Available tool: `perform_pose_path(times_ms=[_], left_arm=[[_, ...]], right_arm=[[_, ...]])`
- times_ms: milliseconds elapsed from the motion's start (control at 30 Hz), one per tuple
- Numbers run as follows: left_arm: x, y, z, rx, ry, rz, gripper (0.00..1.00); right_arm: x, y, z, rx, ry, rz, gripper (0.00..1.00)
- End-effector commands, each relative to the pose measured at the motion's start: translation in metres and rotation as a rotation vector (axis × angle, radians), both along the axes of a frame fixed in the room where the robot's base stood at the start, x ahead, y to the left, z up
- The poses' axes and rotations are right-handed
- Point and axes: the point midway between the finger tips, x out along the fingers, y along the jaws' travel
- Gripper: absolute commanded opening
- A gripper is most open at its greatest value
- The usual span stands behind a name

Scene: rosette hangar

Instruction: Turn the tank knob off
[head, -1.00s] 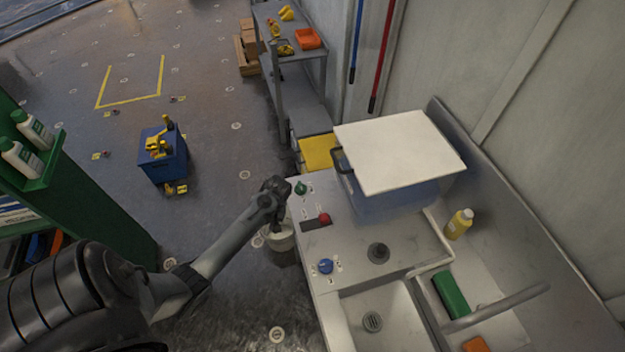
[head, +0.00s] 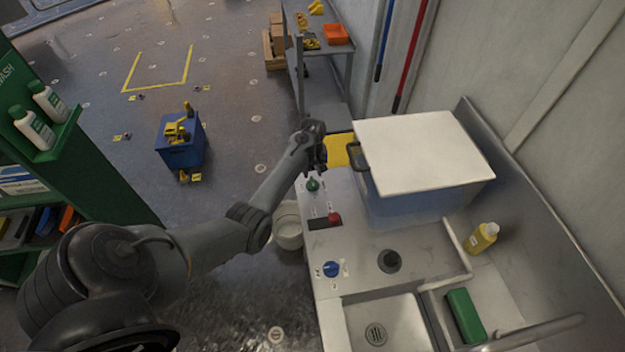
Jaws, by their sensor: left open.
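Three controls sit along the left edge of the steel sink unit (head: 365,262): a green knob (head: 313,184) at the far end, a red knob (head: 334,218) on a dark plate, and a blue knob (head: 331,269) nearest me. I cannot tell from their markings which belongs to the tank. A translucent tank (head: 405,205) with a white lid (head: 420,150) stands on the unit, right of the green knob. My left gripper (head: 318,160) is open, just beyond and above the green knob, apart from it as far as I can see. My right gripper is not in view.
A yellow bottle (head: 482,238) and a green sponge (head: 466,315) are on the right of the sink unit. A white bucket (head: 288,228) stands on the floor below my left arm. A green shelf (head: 85,165) is at left, a blue bin (head: 181,145) beyond.

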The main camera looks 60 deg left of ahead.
Motion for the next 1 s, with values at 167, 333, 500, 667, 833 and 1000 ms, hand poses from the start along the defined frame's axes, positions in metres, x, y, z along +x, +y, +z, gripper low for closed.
perform_pose_path(times_ms=[167,333,500,667,833,1000], left_arm=[[0.000,0.000,-0.028,-0.001,0.002,-0.002,0.40],[0.000,0.000,-0.045,0.000,0.000,-0.001,0.40],[0.000,0.000,-0.052,0.000,0.000,-0.001,0.40],[0.000,0.000,-0.052,0.001,0.000,-0.001,0.40],[0.000,0.000,-0.052,0.001,0.000,-0.001,0.33],[0.000,0.000,-0.052,0.000,0.000,-0.001,0.07]], right_arm=[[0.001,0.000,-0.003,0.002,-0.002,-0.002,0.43],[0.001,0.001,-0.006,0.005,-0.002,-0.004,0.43],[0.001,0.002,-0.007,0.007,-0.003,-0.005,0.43],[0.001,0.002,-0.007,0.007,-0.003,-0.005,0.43],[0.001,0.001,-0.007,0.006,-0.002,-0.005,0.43],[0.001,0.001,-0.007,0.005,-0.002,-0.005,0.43]])
